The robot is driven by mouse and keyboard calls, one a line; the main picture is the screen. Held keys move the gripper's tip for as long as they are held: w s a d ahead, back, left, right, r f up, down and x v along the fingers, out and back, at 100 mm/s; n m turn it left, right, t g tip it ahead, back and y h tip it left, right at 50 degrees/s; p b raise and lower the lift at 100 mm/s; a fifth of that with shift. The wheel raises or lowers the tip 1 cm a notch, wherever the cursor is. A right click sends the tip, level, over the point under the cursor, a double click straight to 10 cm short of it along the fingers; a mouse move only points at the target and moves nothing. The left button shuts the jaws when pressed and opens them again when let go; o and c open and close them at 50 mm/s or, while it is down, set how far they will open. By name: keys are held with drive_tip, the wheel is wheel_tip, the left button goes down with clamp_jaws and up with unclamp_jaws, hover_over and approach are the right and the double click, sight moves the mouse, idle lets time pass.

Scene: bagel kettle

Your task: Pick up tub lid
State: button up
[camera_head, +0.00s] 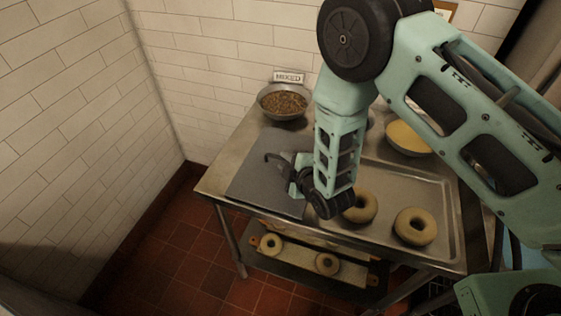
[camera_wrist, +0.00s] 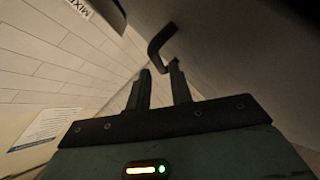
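The tub lid (camera_head: 258,185) is a flat dark grey panel at the left end of the steel table. A dark bent handle (camera_head: 274,157) stands up from it and also shows in the wrist view (camera_wrist: 158,42). My gripper (camera_head: 288,165) is low over the lid, beside the handle. In the wrist view my gripper (camera_wrist: 158,78) has its two fingers apart, with the handle's near end close to the fingertips. I cannot tell whether they touch. The arm hides the lid's right part.
A bowl of brown mix (camera_head: 284,103) stands behind the lid, by a sign (camera_head: 289,77). A metal tray (camera_head: 385,183) with bagels (camera_head: 415,226) lies to the right, a yellow-filled bowl (camera_head: 408,137) behind it. More bagels sit on a lower board (camera_head: 298,262). White walls stand left and behind.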

drive_tip(key=shift+x, duration=1.1)
clamp_jaws()
drive_tip(key=shift+r, duration=0.1)
